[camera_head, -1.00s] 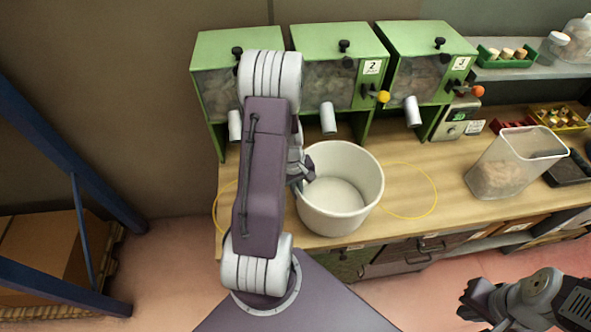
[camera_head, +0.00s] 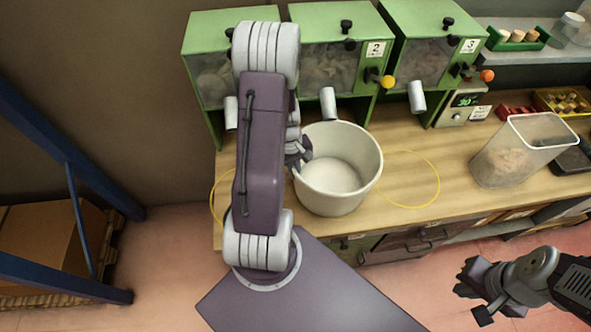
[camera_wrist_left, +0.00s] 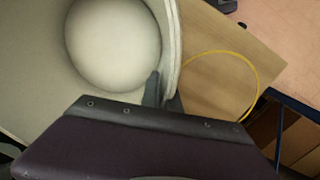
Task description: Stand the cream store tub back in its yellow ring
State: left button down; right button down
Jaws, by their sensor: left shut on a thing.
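The cream tub (camera_head: 340,195) is upright and open-topped over the bench, between two thin yellow rings. I cannot tell whether its base touches the bench. The right yellow ring (camera_head: 438,178) shows beside it, its left part hidden by the tub. The left yellow ring (camera_head: 213,192) is mostly behind my arm; a yellow ring also shows beside the tub in the left wrist view (camera_wrist_left: 257,88). My left gripper (camera_head: 303,152) is shut on the tub's left wall; in the wrist view its fingers (camera_wrist_left: 165,92) straddle the wall. My right gripper (camera_head: 473,292) is open and empty, in front of the bench.
Green dispensers (camera_head: 345,50) with grey spouts stand behind the tub. A clear bin (camera_head: 505,165) of cork-coloured pieces stands at the right, near a small scale (camera_head: 465,105). Bare bench (camera_head: 455,150) lies between the right ring and the bin. A blue rack (camera_head: 75,165) stands left.

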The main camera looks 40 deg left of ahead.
pick_arm(q)
jog(key=shift+d, duration=0.1)
jog(key=c, duration=2)
grip_release()
jog(key=shift+w+a+f, duration=0.1)
jog(key=shift+a+f, duration=0.1)
jog(key=shift+f, duration=0.05)
jog(key=o, duration=0.4)
jog(key=shift+a, duration=0.1)
jog(key=shift+r, duration=0.1)
